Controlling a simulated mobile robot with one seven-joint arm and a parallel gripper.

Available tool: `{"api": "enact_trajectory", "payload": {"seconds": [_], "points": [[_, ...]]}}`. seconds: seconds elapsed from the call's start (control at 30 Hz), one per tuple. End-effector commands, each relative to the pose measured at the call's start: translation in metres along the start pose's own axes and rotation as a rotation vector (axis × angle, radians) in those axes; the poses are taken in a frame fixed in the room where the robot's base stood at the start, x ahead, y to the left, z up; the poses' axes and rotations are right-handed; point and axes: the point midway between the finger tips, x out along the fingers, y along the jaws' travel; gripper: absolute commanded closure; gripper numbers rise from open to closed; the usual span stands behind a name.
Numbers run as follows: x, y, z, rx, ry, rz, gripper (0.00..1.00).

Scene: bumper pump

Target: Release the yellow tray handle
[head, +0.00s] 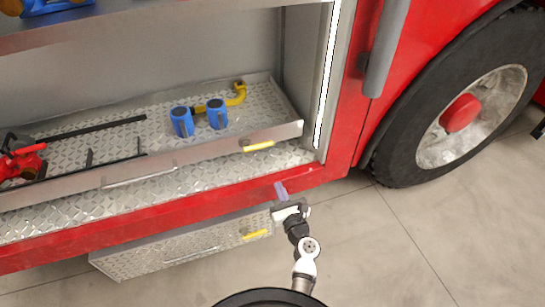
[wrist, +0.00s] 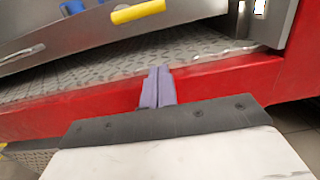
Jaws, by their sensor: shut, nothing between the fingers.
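The yellow tray handle (head: 258,146) is a short bar on the front lip of the upper tray (head: 225,141), near its right end. It also shows at the top of the wrist view (wrist: 138,11). My gripper (head: 281,190) has purple fingers, which are together and empty in the wrist view (wrist: 158,88). The fingers are in front of the truck's red sill, below the handle in the picture and apart from it. A second yellow handle (head: 255,234) is on the lower drawer (head: 150,257), just left of my wrist.
Two blue cylinders (head: 199,118) and a yellow curved fitting (head: 236,95) rest on the tray, with a red tool (head: 20,160) at left. The red sill (head: 200,197) runs below the tray. A wheel (head: 465,105) stands at right. The floor at lower right is clear.

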Motion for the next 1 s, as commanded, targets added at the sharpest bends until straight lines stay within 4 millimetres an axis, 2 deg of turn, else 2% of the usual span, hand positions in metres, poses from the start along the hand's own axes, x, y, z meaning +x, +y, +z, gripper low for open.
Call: {"api": "enact_trajectory", "payload": {"seconds": [0.23, 0.37, 0.8, 0.87, 1.0], "points": [[0.004, 0.000, 0.001, -0.003, -0.001, 0.001, 1.00], [0.019, 0.000, 0.002, -0.003, -0.003, 0.001, 1.00], [0.106, 0.001, 0.003, -0.004, -0.003, 0.001, 1.00], [0.105, 0.001, 0.019, -0.005, -0.002, 0.000, 1.00], [0.108, 0.001, 0.033, -0.004, -0.001, 0.000, 1.00]]}}
